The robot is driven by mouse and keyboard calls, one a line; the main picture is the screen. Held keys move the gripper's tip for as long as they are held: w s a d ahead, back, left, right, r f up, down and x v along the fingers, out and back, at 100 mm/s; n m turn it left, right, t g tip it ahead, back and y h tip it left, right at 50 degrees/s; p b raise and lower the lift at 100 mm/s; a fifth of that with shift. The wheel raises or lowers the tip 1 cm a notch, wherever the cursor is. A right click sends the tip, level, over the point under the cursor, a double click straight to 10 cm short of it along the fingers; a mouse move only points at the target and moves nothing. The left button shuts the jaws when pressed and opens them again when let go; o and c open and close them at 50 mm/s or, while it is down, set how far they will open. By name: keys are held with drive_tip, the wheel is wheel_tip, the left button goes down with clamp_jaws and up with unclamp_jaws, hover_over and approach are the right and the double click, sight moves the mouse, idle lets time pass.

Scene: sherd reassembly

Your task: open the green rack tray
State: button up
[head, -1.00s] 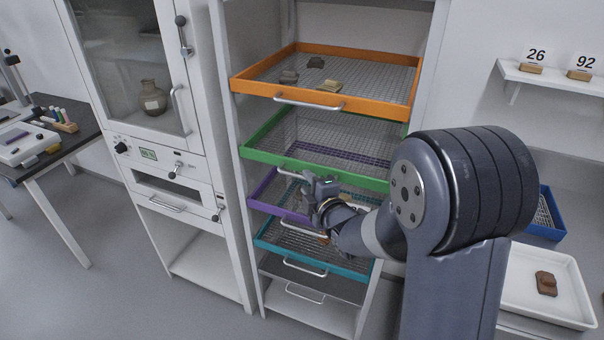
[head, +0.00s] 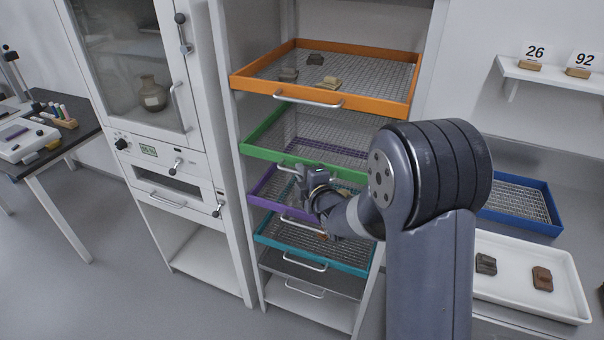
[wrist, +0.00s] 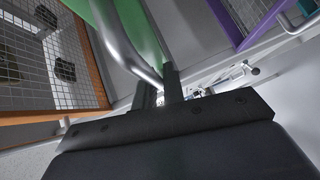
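The green rack tray (head: 262,153) sits in the white rack below the orange tray, its wire mesh showing behind the front rim. Its silver handle is at the front; in the wrist view the handle (wrist: 120,45) curves down in front of the green front panel (wrist: 150,30). My gripper (head: 298,172) is at this handle in the head view. In the wrist view its two dark fingers (wrist: 160,86) stand close together, with the bent end of the handle between them. The fingers look shut on it; the contact itself is small in view. My arm hides the right part of the green front.
The orange tray (head: 300,93) above holds several sherds. The purple tray (head: 262,191) and teal tray (head: 270,243) are below. A glass-doored cabinet (head: 130,60) stands left. At right are a blue mesh tray (head: 520,222) and a white tray (head: 505,298) with two sherds.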

clamp_jaws()
